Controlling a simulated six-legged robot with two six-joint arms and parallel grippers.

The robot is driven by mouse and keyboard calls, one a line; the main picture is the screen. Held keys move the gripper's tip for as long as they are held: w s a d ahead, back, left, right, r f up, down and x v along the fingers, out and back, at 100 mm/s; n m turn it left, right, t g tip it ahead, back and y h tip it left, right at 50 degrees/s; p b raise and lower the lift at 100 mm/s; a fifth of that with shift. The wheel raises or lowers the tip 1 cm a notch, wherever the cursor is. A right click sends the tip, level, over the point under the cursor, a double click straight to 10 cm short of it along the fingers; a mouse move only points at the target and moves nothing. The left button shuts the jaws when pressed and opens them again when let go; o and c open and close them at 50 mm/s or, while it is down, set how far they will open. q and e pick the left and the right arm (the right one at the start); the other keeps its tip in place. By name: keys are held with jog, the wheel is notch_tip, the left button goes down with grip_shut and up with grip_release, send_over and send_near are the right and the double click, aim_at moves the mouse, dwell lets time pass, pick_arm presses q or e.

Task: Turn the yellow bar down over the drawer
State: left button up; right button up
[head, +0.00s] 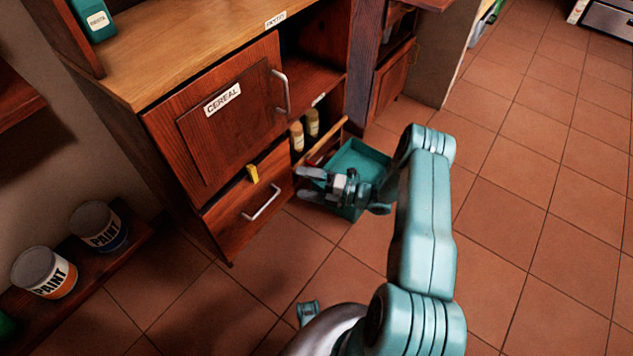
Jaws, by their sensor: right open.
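The yellow bar (252,174) is a short piece at the top edge of the lower drawer front, just under the cereal door. It looks close to upright, but it is too small to tell its exact angle. The drawer (232,212) looks shut and has a silver handle (262,203). My right gripper (304,184) is open and empty, to the right of the yellow bar and apart from it. Its fingers point left, toward the cabinet, in front of a teal crate. My left gripper does not show.
The cereal door (225,130) with its silver handle (281,92) is above the drawer. The teal crate (362,158) is on the floor behind my right gripper. Bottles (297,136) stand in the shelf opening. Paint cans (45,272) are at left. Tiled floor is clear at right.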

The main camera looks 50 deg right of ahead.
jog(key=shift+v, duration=1.55)
jog(key=shift+w, duration=0.1)
